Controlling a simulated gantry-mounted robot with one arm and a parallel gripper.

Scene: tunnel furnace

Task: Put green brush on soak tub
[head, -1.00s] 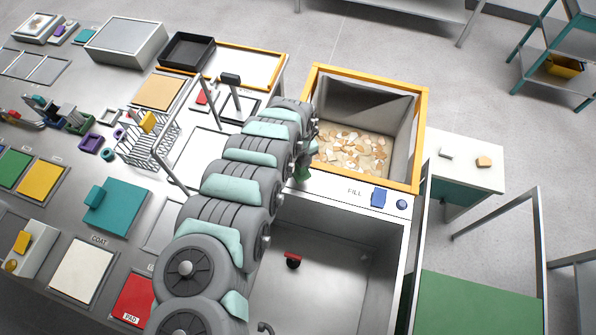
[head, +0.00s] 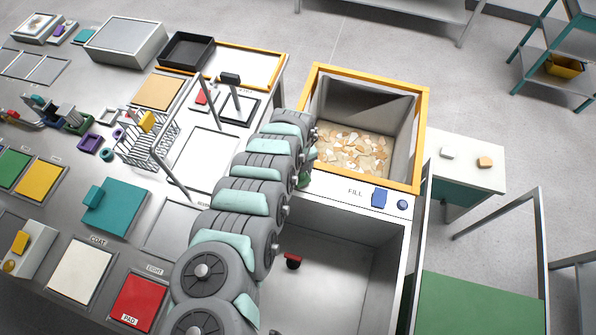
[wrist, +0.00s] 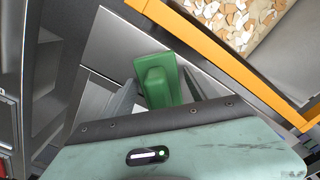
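The green brush (wrist: 160,78) is between the two fingers of my gripper (wrist: 158,92) in the wrist view, with its blocky green end pointing away from my wrist. The fingers lie along both sides of it, and my gripper appears shut on it. In the head view only a small green part (head: 304,179) shows past the end of my arm, which hides most of the gripper. It is above the ledge between a deep grey basin (head: 350,262) and a yellow-rimmed bin (head: 424,130) of pale chips. No label shows which is the soak tub.
A red-topped item (head: 292,261) is inside the basin. A wire rack (head: 148,150) and upright posts stand left of my arm.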

